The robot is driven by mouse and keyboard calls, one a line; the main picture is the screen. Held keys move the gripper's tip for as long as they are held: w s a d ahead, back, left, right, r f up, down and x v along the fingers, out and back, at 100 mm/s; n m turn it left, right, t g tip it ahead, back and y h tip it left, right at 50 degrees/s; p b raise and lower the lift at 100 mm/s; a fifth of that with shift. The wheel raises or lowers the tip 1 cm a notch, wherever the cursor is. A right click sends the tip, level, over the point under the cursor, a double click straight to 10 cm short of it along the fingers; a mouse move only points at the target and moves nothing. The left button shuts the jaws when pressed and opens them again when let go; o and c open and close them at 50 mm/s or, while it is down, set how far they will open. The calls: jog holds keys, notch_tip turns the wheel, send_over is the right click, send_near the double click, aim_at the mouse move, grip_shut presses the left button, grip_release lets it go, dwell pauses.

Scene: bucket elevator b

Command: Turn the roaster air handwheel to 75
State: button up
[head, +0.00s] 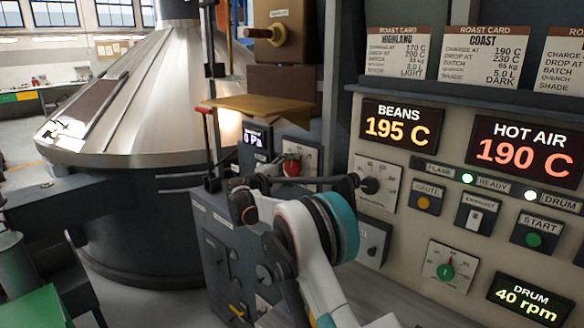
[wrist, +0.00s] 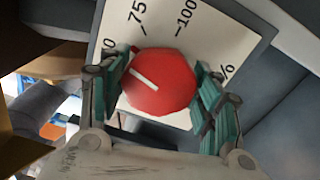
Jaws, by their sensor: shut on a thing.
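The red roaster air handwheel (wrist: 168,90) fills the middle of the wrist view, in front of a white dial plate (wrist: 196,30) marked 75, 100 and %. A label ending in 0 is partly hidden at the left. The white pointer line on the wheel points up and left, a little below that partly hidden label and away from 75. My gripper (wrist: 163,76) is shut on the wheel, one teal-padded finger on each side. In the head view the red wheel (head: 291,167) shows small on the side of the panel, beyond my arm.
A tan ledge (head: 262,106) juts out above the wheel. A dark rod (head: 325,183) and a black knob (head: 371,186) are close on the right. The control panel shows BEANS 195 C (head: 398,126) and HOT AIR 190 C (head: 525,153). A metal cone vessel (head: 140,95) stands left.

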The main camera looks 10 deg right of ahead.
jog(key=m, duration=0.5)
jog(key=shift+f+p, duration=0.1)
jog(key=shift+p, duration=0.2)
jog(key=shift+m, duration=0.4)
jog(key=o, duration=1.1)
jog(key=v, duration=1.2)
jog(key=shift+d, duration=0.1)
